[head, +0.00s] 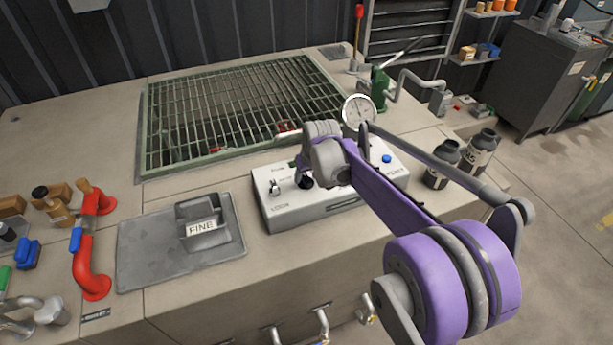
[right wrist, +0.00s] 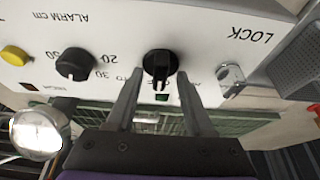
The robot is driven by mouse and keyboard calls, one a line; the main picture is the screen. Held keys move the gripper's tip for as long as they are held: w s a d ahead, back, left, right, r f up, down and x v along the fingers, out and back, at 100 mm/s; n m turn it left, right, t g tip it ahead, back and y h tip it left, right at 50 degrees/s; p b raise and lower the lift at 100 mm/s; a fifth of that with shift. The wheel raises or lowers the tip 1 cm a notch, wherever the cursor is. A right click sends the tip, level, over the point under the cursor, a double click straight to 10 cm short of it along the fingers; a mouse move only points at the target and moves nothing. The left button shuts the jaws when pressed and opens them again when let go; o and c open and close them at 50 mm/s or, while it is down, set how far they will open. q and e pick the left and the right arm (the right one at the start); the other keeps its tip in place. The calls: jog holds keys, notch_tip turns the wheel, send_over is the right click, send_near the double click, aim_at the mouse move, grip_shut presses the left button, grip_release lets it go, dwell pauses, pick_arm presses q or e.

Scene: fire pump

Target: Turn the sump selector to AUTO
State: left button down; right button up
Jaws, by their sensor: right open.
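The sump selector is a black knob (right wrist: 158,62) on the white control panel (right wrist: 205,30), upside down in the right wrist view. A label beside it is partly hidden by a finger. The knob's ridge points down towards my wrist in that view. My right gripper (right wrist: 160,80) is open, with one finger on each side of the knob; I cannot tell whether they touch it. In the head view the panel (head: 330,207) stands on the concrete ledge, and my right gripper (head: 308,178) reaches over it, its fingers mostly hidden. My left gripper is out of view.
A metal key switch (right wrist: 231,78), a black alarm dial (right wrist: 75,65) and a yellow button (right wrist: 14,55) share the panel. A round gauge (head: 358,111) stands behind it. A grated pit (head: 240,105) lies behind left, and a FINE block (head: 200,218) sits left.

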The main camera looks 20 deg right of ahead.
jog(key=shift+w+f, duration=0.1)
jog(key=shift+f, duration=0.15)
grip_shut()
